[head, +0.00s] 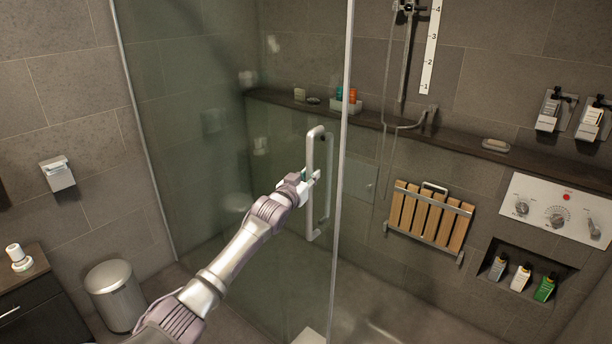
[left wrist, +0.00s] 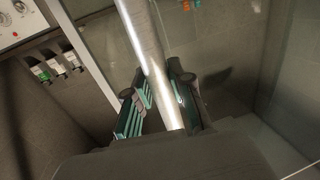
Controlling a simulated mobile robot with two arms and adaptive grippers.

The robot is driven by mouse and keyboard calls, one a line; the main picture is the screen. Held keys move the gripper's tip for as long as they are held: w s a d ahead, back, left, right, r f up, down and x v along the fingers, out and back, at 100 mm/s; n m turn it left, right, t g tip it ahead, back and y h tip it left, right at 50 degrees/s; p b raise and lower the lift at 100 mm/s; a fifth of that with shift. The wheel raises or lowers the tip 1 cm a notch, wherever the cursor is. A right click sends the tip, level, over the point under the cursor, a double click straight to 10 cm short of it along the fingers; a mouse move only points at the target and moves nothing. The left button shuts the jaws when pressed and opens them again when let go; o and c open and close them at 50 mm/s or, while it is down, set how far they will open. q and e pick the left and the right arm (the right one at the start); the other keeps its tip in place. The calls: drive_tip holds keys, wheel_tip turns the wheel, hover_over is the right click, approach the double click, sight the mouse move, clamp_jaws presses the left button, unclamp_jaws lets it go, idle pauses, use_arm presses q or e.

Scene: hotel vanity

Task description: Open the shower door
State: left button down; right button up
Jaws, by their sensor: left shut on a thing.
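The glass shower door (head: 230,160) fills the middle of the head view. Its free vertical edge (head: 345,130) stands right of the handle, with the open shower space showing beyond it. The long silver bar handle (head: 312,210) is upright on the glass. My left gripper (head: 312,180) is at the middle of this handle, its fingers around the bar. In the left wrist view the handle (left wrist: 145,50) runs between the two finger pads of my left gripper (left wrist: 160,98), which is shut on it. My right gripper is in neither view.
A folding wooden seat (head: 428,213), a control panel (head: 557,207) and a niche with bottles (head: 521,274) are on the shower wall. A dark ledge (head: 450,135) runs along it. A metal bin (head: 116,293) and a dark cabinet (head: 25,300) stand at left.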

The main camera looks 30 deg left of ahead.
use_arm(q)
drive_tip(key=shift+s+d+f, duration=0.1)
drive_tip(key=shift+d+f, duration=0.15)
drive_tip(key=shift+d, duration=0.75)
drive_tip(key=c, duration=1.3)
unclamp_jaws()
drive_tip(key=shift+d+r, duration=0.15)
drive_tip(key=shift+d, duration=0.05)
drive_tip(key=shift+o, duration=1.3)
drive_tip(key=shift+a, duration=0.4)
drive_tip(key=shift+a+r, duration=0.1)
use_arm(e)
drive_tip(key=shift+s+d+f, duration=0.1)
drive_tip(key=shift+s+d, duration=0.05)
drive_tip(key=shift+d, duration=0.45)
